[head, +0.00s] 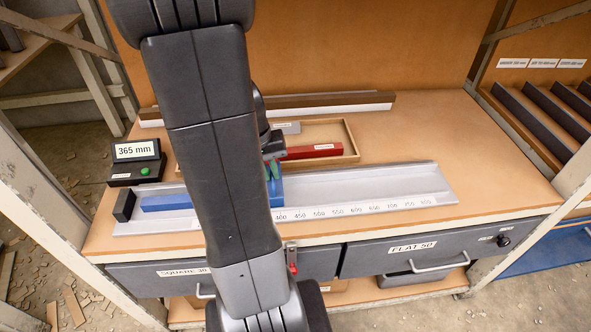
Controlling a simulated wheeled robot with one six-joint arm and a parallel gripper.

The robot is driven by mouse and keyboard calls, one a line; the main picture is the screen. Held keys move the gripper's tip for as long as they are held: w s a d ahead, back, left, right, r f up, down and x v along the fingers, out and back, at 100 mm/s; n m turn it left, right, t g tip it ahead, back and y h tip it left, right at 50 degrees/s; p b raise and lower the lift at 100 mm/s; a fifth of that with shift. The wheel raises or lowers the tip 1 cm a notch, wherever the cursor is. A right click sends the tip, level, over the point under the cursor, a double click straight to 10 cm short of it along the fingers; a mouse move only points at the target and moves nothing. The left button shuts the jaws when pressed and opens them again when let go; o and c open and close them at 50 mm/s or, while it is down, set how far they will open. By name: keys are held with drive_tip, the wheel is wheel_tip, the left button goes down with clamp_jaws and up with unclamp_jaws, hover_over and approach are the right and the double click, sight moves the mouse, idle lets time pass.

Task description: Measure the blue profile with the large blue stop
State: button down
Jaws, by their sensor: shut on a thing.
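The blue profile (167,202) lies along the left part of the grey measuring rail (370,184), near the dark end block (124,205). My arm hides its middle, so its right end is not visible. The large blue stop (277,192) sits on the rail just right of my arm, near the start of the visible scale numbers. My gripper (272,171) is shut on its upper part. Whether the stop touches the profile is hidden. The display box (137,151) at the left reads 365 mm and has a green button (145,171).
A shallow wooden tray (350,140) behind the rail holds a red block (315,151) and a grey piece (289,128). A long dark-and-white bar (340,101) lies at the back. Labelled drawers (413,259) are below. The rail's right part is clear.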

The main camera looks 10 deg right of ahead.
drive_tip(key=shift+w+a, duration=0.2)
drive_tip(key=shift+a, duration=1.45)
drive_tip(key=c, duration=1.5)
unclamp_jaws()
drive_tip(key=shift+r, duration=0.1)
drive_tip(key=a+r, duration=0.1)
drive_tip(key=r, duration=0.8)
drive_tip(key=a+r, duration=0.1)
drive_tip(key=r, duration=0.3)
drive_tip(key=shift+w+a+r, duration=0.15)
drive_tip(key=shift+a+r, duration=0.1)
drive_tip(key=shift+a, duration=0.1)
